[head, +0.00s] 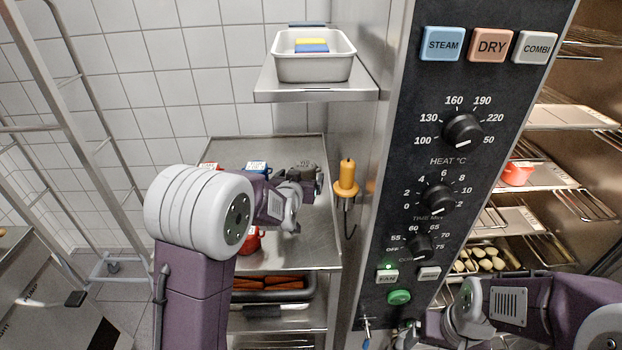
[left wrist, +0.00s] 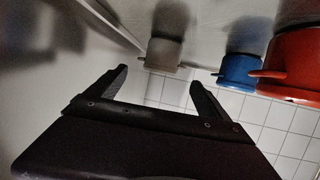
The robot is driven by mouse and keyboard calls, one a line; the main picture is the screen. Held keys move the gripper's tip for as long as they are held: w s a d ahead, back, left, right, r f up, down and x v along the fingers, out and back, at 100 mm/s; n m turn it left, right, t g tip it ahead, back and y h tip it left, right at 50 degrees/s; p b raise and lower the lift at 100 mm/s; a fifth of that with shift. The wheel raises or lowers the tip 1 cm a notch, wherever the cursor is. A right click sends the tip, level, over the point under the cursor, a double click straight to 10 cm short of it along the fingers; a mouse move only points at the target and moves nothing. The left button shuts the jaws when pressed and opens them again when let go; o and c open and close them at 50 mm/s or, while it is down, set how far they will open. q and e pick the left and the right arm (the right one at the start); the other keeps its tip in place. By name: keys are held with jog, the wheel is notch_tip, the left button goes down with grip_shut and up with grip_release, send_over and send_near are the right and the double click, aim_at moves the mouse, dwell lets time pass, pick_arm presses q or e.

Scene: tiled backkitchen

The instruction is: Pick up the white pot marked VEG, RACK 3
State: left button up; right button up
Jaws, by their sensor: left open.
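No plainly white pot and no readable VEG, RACK 3 label shows. A greyish pot (head: 303,167) stands at the back right of the steel counter, beside a blue pot (head: 257,167); a red pot (head: 208,166) is partly behind my left arm. My left gripper (head: 308,192) is open and empty, close in front of the greyish pot. In the left wrist view, the greyish pot (left wrist: 163,53) lies just beyond my open left fingers (left wrist: 160,92), apart from them. The blue pot (left wrist: 240,72) and red pot (left wrist: 300,62) are to its right. My right gripper (head: 405,335) is low, its jaws unclear.
Another red pot (head: 251,240) is partly hidden by my left arm. A shelf (head: 315,94) with a white tub (head: 313,68) overhangs the back of the counter (head: 310,250). An orange-handled tool (head: 347,175) hangs beside the oven panel (head: 400,160). A rack frame (head: 60,80) stands left.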

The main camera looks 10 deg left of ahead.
aim_at(304, 168)
pick_arm(q)
jog(key=w, duration=0.1)
jog(key=w+a+f, duration=0.1)
jog(key=w, duration=0.1)
jog(key=shift+a+f, duration=0.1)
jog(key=shift+w+f, duration=0.1)
jog(key=shift+w, duration=0.3)
jog(key=x, duration=0.5)
jog(key=shift+w+d+p, duration=0.15)
jog(key=shift+d+p, duration=0.1)
jog(key=shift+p, duration=0.1)
jog(key=shift+r, duration=0.3)
jog(key=shift+c, duration=0.5)
jog(key=c, duration=1.7)
notch_tip(304, 168, up, 10)
jog(key=shift+p, duration=1.2)
pick_arm(e)
jog(key=r, duration=0.3)
jog(key=shift+a+r, duration=0.1)
jog(key=shift+a, duration=0.15)
